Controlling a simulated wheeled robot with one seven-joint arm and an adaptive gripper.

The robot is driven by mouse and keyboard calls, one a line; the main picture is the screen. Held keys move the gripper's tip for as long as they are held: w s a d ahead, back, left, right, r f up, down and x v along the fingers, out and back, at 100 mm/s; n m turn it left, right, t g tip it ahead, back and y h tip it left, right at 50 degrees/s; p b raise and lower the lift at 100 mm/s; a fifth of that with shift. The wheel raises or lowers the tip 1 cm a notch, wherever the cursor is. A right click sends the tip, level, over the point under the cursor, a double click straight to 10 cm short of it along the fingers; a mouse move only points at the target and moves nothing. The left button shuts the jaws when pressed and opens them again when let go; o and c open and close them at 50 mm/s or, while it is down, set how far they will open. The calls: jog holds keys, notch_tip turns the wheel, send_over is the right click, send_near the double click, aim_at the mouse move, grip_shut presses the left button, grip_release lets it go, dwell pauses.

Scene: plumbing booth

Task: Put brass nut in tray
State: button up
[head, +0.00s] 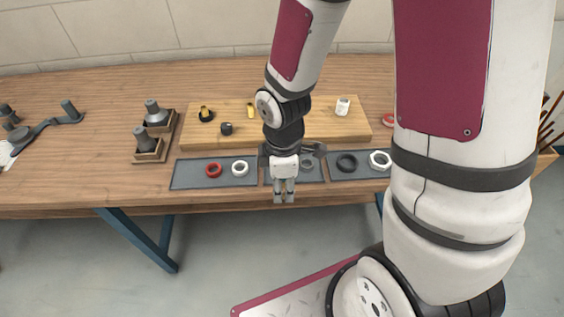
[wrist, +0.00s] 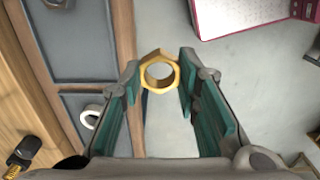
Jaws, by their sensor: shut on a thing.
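The brass nut (wrist: 160,55) is a golden hexagonal ring held between the fingertips of my gripper (wrist: 158,74) in the wrist view. In the head view my gripper (head: 284,196) points down just off the front edge of the workbench, and I cannot make out the nut there. A long dark grey tray in sections lies along the bench's front edge; its left section (head: 187,178) holds a red ring (head: 213,170) and a white ring (head: 240,168). My arm partly hides the middle section (head: 311,175). The right section (head: 350,174) holds a black ring and a white nut (head: 380,160).
A wooden board (head: 185,139) with small fittings lies behind the tray. Wooden blocks with grey fittings (head: 148,150) stand to its left. Another golden nut (wrist: 55,3) shows at the wrist view's top edge. Open floor (head: 230,250) lies in front of the bench.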

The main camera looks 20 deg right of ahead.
jog(key=w+d, duration=0.1)
jog(key=w, duration=0.2)
jog(key=w+d, duration=0.1)
jog(key=w, duration=0.2)
jog(key=w+d+f+p, duration=0.1)
jog(key=w+d, duration=0.1)
jog(key=w, duration=0.2)
jog(key=shift+f, duration=1.75)
jog(key=shift+f, duration=0.1)
jog(key=o, duration=1.2)
jog(key=shift+a, duration=0.1)
jog(key=s+r+m+t, duration=0.1)
jog(key=s+r+m, duration=0.25)
jog(key=r, duration=0.95)
jog(key=s+r+m+t, duration=0.1)
jog(key=s+r+m, duration=0.25)
jog(key=r, duration=0.95)
jog(key=s+r+m+t, duration=0.1)
jog(key=s+r+m, duration=0.1)
jog(key=s, duration=0.2)
jog(key=s+r+m+t, duration=0.1)
jog(key=s+r+m, duration=0.1)
jog(key=s+m, duration=0.1)
jog(key=s+r+m+t, duration=0.1)
jog(key=s+r+m, duration=0.1)
jog(key=s, duration=0.3)
jog(key=shift+s+r, duration=0.25)
jog(key=shift+r, duration=0.05)
